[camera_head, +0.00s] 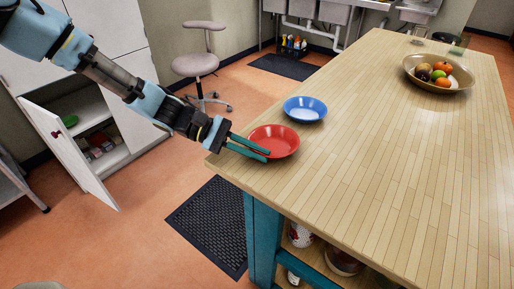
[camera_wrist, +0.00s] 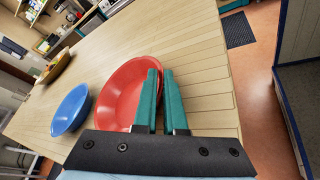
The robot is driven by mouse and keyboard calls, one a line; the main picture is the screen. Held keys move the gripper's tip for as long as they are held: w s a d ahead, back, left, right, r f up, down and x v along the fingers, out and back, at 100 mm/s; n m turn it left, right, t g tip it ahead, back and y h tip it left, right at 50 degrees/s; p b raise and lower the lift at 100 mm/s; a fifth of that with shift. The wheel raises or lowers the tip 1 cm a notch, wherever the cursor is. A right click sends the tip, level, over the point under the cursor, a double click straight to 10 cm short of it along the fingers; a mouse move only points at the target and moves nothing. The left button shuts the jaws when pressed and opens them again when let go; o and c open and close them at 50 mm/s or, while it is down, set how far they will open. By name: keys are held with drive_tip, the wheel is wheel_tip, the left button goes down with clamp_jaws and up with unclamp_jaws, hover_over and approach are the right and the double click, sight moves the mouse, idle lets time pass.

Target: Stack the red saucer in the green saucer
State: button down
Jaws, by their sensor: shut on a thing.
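The red saucer (camera_head: 276,138) is at the near left corner of the wooden table, and it also shows in the wrist view (camera_wrist: 120,96). My gripper (camera_head: 267,155) is shut on its near rim, with the teal fingers on either side of the rim in the wrist view (camera_wrist: 162,72). The saucer looks level and on or just above the table top; I cannot tell which. A small green item (camera_head: 70,120), perhaps the green saucer, is on the upper shelf of the open cabinet at the left. It is too small to be sure.
A blue saucer (camera_head: 305,109) sits just behind the red one. A fruit bowl (camera_head: 459,88) stands farther back on the table (camera_head: 400,150). The cabinet door (camera_head: 72,155) stands open. A stool (camera_head: 196,64) and a dark floor mat (camera_head: 212,225) are nearby. The table's middle is clear.

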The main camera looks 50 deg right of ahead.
drive_tip(key=shift+f, duration=0.1)
drive_tip(key=c, duration=1)
unclamp_jaws()
